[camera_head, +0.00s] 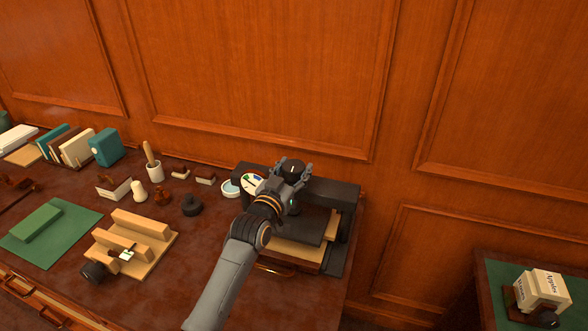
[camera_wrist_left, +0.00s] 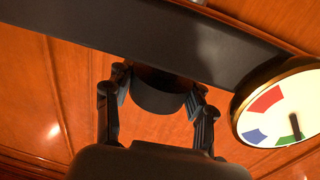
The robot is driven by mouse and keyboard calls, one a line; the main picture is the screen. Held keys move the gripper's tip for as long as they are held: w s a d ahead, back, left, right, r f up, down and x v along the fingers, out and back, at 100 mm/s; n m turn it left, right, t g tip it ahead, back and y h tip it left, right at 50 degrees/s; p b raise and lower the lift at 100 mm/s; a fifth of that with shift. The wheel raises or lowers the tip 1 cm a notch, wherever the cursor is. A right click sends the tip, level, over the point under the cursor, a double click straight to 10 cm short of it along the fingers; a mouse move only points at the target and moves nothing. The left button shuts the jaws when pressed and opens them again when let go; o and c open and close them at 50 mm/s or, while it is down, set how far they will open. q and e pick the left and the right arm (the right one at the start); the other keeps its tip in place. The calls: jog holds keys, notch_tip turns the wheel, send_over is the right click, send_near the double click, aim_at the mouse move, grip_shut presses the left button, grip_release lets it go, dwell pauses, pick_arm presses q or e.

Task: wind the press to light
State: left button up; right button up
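The black press (camera_head: 340,196) stands at the right end of the desk, with a dark top beam that also shows in the left wrist view (camera_wrist_left: 150,38). A round black knob (camera_head: 292,167) is on top of it. My left gripper (camera_head: 296,173) has one finger on each side of this knob (camera_wrist_left: 158,95); both pads appear to touch it. A round brass-rimmed dial (camera_head: 252,183) is beside the knob. In the left wrist view the dial (camera_wrist_left: 280,106) has red, blue and green segments on white, and its black pointer is near the green one. My right gripper is not in view.
A wooden cradle (camera_head: 135,245), a green mat (camera_head: 75,219), small stamps (camera_head: 163,194), a brush pot (camera_head: 154,171) and books (camera_head: 76,148) cover the desk's left. A side table with a cream block (camera_head: 543,290) is at lower right. The panelled wall is close behind.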

aim_at(294, 165)
pick_arm(q)
jog(key=shift+c, duration=1.4)
jog(key=shift+a+m+g+h+b, duration=0.1)
jog(key=shift+m+g+h+b, duration=0.3)
jog(key=shift+m+h+b, duration=0.45)
jog(key=shift+g+h+b, duration=0.4)
jog(key=shift+h+b, duration=0.15)
jog(key=shift+b, duration=0.25)
jog(key=shift+r, duration=0.1)
jog(key=o, duration=0.9)
notch_tip(294, 165, up, 10)
jog(key=shift+f, duration=0.1)
